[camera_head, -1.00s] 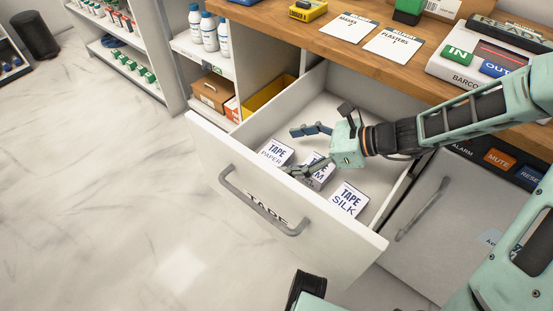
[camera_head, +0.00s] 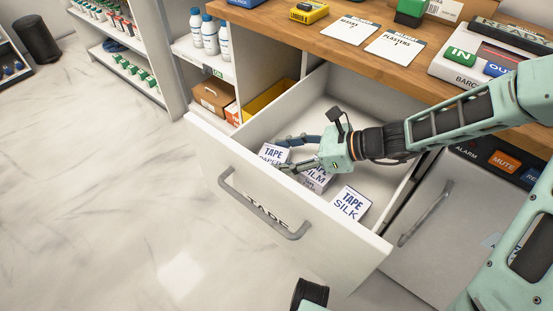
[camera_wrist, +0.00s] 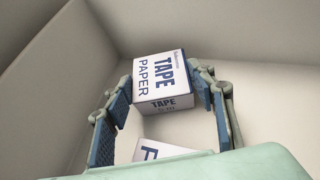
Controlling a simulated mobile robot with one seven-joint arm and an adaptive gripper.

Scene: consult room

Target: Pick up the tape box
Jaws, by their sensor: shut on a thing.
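The TAPE PAPER box (camera_head: 271,154), white with dark blue lettering, is at the left inside the open drawer (camera_head: 300,232). My gripper (camera_head: 283,156) is shut on it, with one finger at each side. In the wrist view the box (camera_wrist: 162,75) sits between the two blue-padded fingers. I cannot tell whether it still touches the drawer floor. The TAPE FILM box (camera_head: 315,179) lies under my gripper and is partly hidden; part of it shows in the wrist view (camera_wrist: 150,153). The TAPE SILK box (camera_head: 350,204) lies to the right, apart from my gripper.
The drawer's front panel with its grey handle (camera_head: 265,212) is close to my fingers, and its walls surround the boxes. The wooden counter (camera_head: 330,45) with cards and devices overhangs behind. Shelves with bottles (camera_head: 210,36) stand at left. The drawer's back is empty.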

